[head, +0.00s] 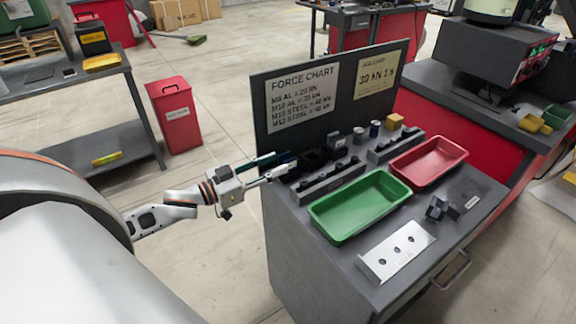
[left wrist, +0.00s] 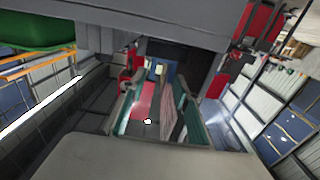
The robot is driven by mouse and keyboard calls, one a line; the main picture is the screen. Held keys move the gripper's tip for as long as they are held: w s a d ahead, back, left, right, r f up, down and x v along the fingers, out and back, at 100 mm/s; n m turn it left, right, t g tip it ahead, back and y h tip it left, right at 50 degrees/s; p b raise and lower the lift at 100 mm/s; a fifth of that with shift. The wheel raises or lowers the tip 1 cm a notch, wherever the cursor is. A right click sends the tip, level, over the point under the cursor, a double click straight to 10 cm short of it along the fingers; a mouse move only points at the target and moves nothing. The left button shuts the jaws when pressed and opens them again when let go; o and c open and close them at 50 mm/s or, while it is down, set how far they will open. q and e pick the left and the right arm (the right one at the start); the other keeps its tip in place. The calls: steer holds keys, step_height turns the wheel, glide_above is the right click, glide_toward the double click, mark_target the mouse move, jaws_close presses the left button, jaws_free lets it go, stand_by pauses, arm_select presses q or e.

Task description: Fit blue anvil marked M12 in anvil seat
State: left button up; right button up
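My left gripper (head: 293,165) reaches in from the left to the left edge of the grey cart top. Its two fingers look apart, and the left wrist view shows the two green-edged fingers (left wrist: 158,105) with a gap between them. I cannot tell a held object there. A dark block (head: 310,160) lies just beyond the fingertips; touching or apart is unclear. No blue anvil marked M12 can be made out for sure; small grey-blue cylinders (head: 375,128) stand near the back board. I cannot identify the anvil seat. My right gripper is not in view.
The cart holds a green tray (head: 318,218), a red tray (head: 464,152), grey bars (head: 330,183), a yellow block (head: 395,120), a white plate with holes (head: 412,237) and a dark block (head: 437,208). An upright chart board (head: 345,75) stands behind.

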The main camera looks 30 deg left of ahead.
mark_target(283, 158)
arm_select(q)
steer(key=shift+x, duration=2.5)
steer(key=shift+a, duration=0.1)
